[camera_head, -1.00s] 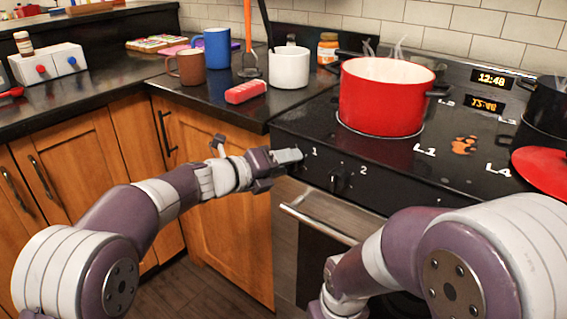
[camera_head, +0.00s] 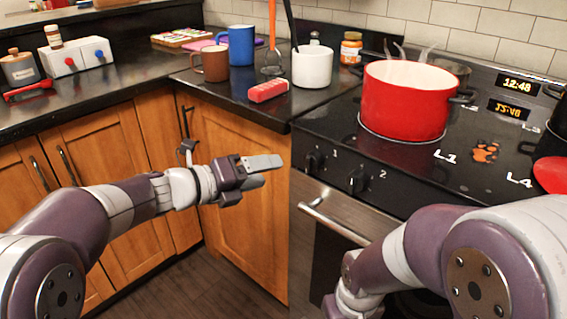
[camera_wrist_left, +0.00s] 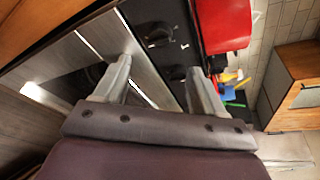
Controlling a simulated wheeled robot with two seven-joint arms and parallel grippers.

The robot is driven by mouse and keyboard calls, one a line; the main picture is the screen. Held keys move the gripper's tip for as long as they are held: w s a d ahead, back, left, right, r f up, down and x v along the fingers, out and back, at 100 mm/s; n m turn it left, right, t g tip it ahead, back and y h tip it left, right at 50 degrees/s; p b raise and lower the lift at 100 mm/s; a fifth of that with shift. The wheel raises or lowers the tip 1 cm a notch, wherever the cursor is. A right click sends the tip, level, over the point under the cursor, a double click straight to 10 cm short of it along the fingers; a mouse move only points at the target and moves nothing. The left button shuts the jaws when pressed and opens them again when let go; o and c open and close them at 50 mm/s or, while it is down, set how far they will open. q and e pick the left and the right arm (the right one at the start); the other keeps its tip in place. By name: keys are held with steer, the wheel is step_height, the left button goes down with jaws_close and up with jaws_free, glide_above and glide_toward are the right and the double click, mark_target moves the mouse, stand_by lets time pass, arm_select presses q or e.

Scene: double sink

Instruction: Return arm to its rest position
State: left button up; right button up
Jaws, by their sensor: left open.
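My left gripper (camera_head: 262,163) is in front of the wooden cabinet, just left of the stove front and below the counter edge. Its fingers show spread apart in the left wrist view (camera_wrist_left: 160,85), with nothing between them. The stove knobs marked 1 (camera_head: 314,160) and 2 (camera_head: 357,181) are to its right, apart from it. My right arm (camera_head: 400,255) comes in at the lower right; its gripper is out of the picture.
A red pot (camera_head: 403,105) stands on the stove (camera_head: 450,195). The oven handle (camera_head: 335,222) sticks out in front. The floor (camera_head: 200,285) is clear.

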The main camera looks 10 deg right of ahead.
arm_select(q)
steer(key=shift+s+a, duration=0.25)
steer(key=shift+a, duration=0.25)
steer(key=a+f+n+t+y, duration=0.1)
steer(key=a+f+n+y, duration=0.6)
steer(key=n, duration=0.5)
steer(key=a+f+n+t+y, duration=0.2)
steer(key=a+f+n+y, duration=0.35)
steer(key=a+n, duration=0.5)
steer(key=s+a+f+n+g+y, duration=0.1)
steer(key=s+a+f+n+g, duration=0.15)
steer(key=s+n, duration=0.35)
steer(key=s+a+f+n+g, duration=0.1)
steer(key=s+f+n+g, duration=0.25)
steer(key=s, duration=0.45)
steer(key=s+a+f+n+g+y, duration=0.1)
steer(key=s+a+f+n+g, duration=0.15)
steer(key=s+n, duration=0.35)
step_height(320, 180, up, 32)
steer(key=s+p, duration=0.1)
steer(key=p, duration=3.2)
steer(key=shift+d+m, duration=0.2)
steer(key=shift+m, duration=0.2)
